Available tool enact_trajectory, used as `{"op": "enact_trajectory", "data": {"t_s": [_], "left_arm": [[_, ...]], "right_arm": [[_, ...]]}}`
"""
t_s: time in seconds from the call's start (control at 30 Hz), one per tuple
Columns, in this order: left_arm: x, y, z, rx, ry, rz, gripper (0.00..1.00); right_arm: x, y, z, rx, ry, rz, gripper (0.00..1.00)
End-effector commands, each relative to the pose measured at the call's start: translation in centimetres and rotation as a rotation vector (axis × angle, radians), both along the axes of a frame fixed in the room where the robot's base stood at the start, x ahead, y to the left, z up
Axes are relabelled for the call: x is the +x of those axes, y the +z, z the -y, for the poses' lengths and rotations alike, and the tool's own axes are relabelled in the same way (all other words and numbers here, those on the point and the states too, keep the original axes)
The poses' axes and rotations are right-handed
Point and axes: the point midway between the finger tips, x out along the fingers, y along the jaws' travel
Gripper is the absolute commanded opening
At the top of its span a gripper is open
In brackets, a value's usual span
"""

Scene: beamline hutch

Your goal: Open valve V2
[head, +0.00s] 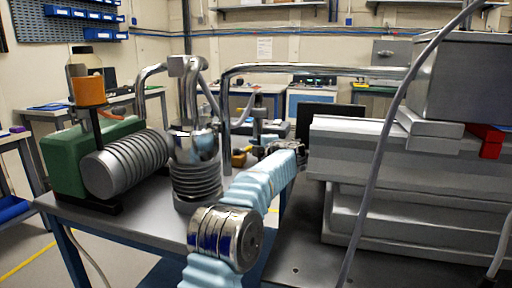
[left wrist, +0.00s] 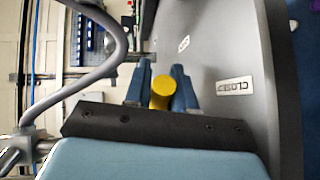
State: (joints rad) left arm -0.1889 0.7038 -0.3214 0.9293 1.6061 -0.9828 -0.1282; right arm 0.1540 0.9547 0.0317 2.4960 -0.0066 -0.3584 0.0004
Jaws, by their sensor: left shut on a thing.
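My left gripper (left wrist: 161,80) is shut on a yellow handle (left wrist: 160,94), which stands between its two blue fingers in the left wrist view. A grey curved panel beside it carries a label reading CLOSED (left wrist: 236,86) and a smaller label (left wrist: 184,44) that I cannot read. The handle is nearer the smaller label than the CLOSED one. No V2 marking is readable. In the head view my left gripper (head: 284,148) is at the far end of my pale blue sleeved arm, and its fingertips are hidden. My right gripper is not in view.
A bench (head: 150,222) at left carries a green and grey pump (head: 125,165) and a ribbed metal vessel (head: 196,150) with bent pipes. A large grey housing (head: 370,150) fills the right. A grey cable (head: 372,180) hangs across the front.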

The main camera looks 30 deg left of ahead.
Motion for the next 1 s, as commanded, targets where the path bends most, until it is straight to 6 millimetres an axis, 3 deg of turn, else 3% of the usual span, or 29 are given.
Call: {"op": "enact_trajectory", "data": {"t_s": [0.17,0.2,0.3,0.8,0.9,1.0], "left_arm": [[0.0,-0.1,0.0,-0.001,0.0,-0.001,0.0],[0.0,-0.1,0.0,-0.002,0.0,-0.001,0.29],[0.0,-0.1,0.0,-0.001,0.0,-0.001,0.44],[-0.4,0.2,0.3,0.002,-0.075,0.001,0.45],[-1.0,-0.2,0.7,-0.002,-0.173,0.0,0.45],[-1.5,-1.1,1.0,-0.005,-0.309,0.003,0.45]], "right_arm": [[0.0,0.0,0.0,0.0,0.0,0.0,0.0],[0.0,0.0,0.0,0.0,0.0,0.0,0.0],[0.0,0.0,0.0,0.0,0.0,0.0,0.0],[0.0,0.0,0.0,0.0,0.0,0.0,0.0],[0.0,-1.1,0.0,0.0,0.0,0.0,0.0],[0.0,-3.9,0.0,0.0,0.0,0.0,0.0]]}}
